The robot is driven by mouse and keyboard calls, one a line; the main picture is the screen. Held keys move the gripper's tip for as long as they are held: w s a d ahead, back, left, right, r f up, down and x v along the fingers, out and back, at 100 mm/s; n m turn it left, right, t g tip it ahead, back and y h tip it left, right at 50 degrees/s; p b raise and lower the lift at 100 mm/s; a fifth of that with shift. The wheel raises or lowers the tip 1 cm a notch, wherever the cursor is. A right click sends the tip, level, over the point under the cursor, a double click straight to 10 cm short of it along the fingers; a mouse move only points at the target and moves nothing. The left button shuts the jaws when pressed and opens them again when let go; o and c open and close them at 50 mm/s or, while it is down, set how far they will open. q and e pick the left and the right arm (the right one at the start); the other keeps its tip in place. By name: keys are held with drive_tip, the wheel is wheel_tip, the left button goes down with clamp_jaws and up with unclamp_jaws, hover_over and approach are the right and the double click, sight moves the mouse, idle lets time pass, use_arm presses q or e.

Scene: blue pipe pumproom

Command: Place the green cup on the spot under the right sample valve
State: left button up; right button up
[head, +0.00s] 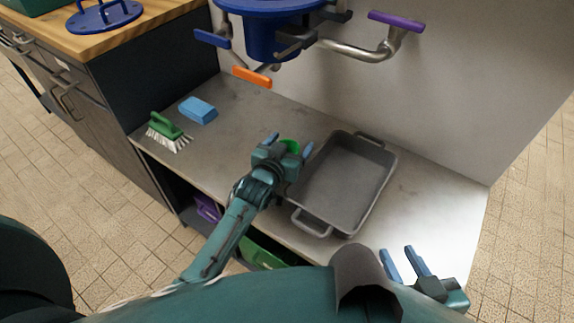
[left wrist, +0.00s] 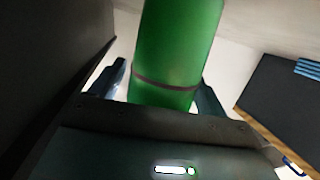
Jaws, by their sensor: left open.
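The green cup (head: 290,146) shows only in part in the head view, beside the grey tray's left edge. My left gripper (head: 290,144) has its fingers on either side of it. In the left wrist view the green cup (left wrist: 176,50) fills the space between the two fingers, which are open. My right gripper (head: 400,260) is open and empty at the lower right, apart from the cup. Sample valve handles hang from the blue vessel (head: 270,30): blue (head: 212,38), orange (head: 252,77), and purple (head: 396,20) on a bent pipe at the right. I cannot make out a marked spot.
A grey tray (head: 357,136) stands on the metal bench (head: 425,200) to the right of the cup. A green brush (head: 166,130) and a blue sponge (head: 198,110) lie at the left. Bare bench lies right of the tray. A wooden counter (head: 140,25) stands at the left.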

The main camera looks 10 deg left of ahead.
use_arm(q)
drive_tip(key=c, duration=1.1)
drive_tip(key=shift+c, duration=0.2)
drive_tip(key=shift+r, duration=0.15)
